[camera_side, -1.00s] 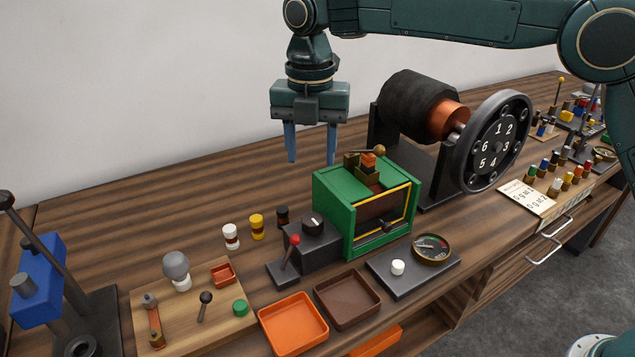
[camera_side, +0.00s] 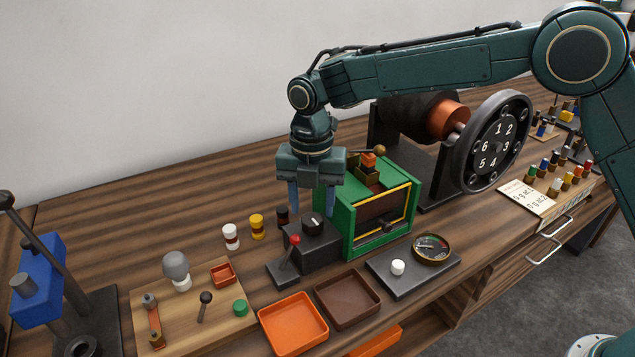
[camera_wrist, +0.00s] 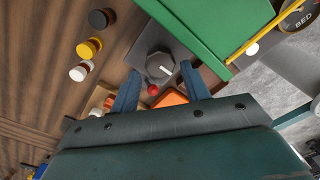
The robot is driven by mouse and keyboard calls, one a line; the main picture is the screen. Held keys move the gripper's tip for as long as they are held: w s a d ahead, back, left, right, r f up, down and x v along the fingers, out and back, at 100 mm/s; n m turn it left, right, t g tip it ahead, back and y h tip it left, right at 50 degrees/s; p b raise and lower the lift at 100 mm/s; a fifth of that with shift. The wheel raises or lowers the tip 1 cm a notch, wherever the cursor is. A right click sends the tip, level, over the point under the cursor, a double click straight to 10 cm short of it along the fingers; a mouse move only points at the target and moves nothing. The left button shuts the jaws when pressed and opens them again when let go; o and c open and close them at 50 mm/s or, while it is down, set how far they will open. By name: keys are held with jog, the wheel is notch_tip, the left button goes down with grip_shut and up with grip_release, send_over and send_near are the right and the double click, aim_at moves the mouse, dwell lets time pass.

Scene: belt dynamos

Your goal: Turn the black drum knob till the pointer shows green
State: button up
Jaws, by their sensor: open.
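The black drum knob (camera_side: 313,224), with a white mark on top, sits on a dark box beside the green cabinet. In the wrist view the knob (camera_wrist: 159,67) lies between my fingertips. My gripper (camera_side: 312,208) is open and empty just above the knob, one finger to each side; whether the fingers touch it cannot be told. The wrist view shows its blue fingers (camera_wrist: 160,74) apart. The round gauge (camera_side: 432,248), with a coloured dial, lies on a dark plate to the right. Its pointer is too small to read surely.
A red-tipped lever (camera_side: 290,252) stands at the box's front left. The green cabinet (camera_side: 352,212) rises close on the right. White (camera_side: 230,237) and yellow (camera_side: 257,227) jars stand to the left. Orange (camera_side: 291,341) and brown (camera_side: 347,315) trays lie in front.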

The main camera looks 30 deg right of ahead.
aim_at(312, 223)
jog(key=shift+f, duration=1.45)
jog(key=shift+c, duration=0.5)
jog(key=c, duration=0.6)
jog(key=shift+m, duration=0.5)
